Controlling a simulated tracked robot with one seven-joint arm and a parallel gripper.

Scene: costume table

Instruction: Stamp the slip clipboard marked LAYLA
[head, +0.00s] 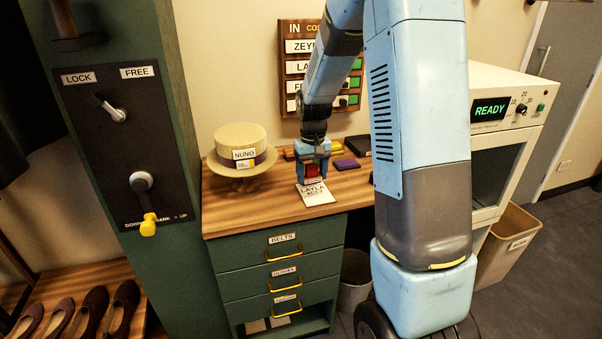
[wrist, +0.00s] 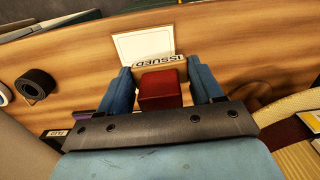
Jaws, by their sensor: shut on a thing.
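The slip clipboard (head: 317,196), a white sheet whose print reads LAYLA, lies on the wooden counter near its front edge. In the wrist view a white sheet (wrist: 132,46) shows just beyond my fingers. My gripper (head: 313,178) is above the rear part of the clipboard, pointing down. Its blue fingers are shut on a red stamp (wrist: 160,90), with a tan part lettered ISSUED (wrist: 154,62) at its far side. The stamp's underside is hidden, so I cannot tell whether it touches the sheet.
A straw hat (head: 240,140) tagged NUNO stands on the counter's left. A purple block (head: 347,164) and a dark flat box (head: 358,146) lie to the right of my gripper. A black roll (wrist: 36,84) shows in the wrist view. A name board (head: 295,62) hangs behind.

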